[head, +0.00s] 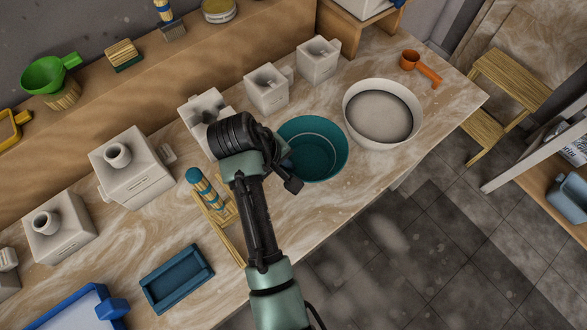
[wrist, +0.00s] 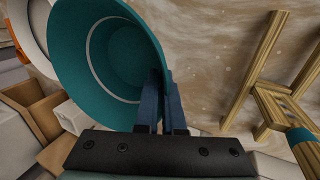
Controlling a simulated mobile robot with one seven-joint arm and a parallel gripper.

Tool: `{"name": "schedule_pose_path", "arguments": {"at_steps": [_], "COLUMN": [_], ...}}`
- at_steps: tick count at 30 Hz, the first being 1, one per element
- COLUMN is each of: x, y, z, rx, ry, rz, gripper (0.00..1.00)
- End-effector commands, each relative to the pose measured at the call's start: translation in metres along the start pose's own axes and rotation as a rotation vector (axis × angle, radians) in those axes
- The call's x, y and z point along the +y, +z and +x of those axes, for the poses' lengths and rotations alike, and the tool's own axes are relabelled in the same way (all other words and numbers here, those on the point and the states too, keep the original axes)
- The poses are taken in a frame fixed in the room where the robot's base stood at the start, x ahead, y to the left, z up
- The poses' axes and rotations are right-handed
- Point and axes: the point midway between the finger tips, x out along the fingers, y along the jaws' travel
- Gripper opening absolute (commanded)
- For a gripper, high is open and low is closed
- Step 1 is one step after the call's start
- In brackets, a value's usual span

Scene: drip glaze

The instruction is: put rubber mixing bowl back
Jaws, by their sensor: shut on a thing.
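The teal rubber mixing bowl (head: 318,140) is at the middle of the worktop in the head view, its open side up. It fills the upper left of the wrist view (wrist: 115,50) and looks empty. My gripper (head: 289,166) is at its left side, partly hidden behind my own arm. In the wrist view my gripper's dark blue fingers (wrist: 161,98) are closed on the bowl's rim. I cannot tell whether the bowl rests on the worktop or is slightly lifted.
A white basin (head: 381,86) with a grey surface inside stands just right of the bowl. White block moulds (head: 266,88) line the back. A wooden rack with a blue-banded brush (head: 203,185) is left of my arm. A blue tray (head: 177,278) lies front left. An orange scoop (head: 420,67) lies back right.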

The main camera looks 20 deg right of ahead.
Motion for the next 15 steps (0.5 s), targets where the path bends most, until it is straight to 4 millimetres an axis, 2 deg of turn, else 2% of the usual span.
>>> {"name": "schedule_pose_path", "arguments": {"at_steps": [3,15], "x": [-0.009,-0.027], "y": [0.001,0.001], "z": [0.021,0.066], "rx": [-0.004,-0.002], "ry": [-0.002,-0.001], "rz": [-0.002,0.001], "gripper": [0.0,0.0]}}
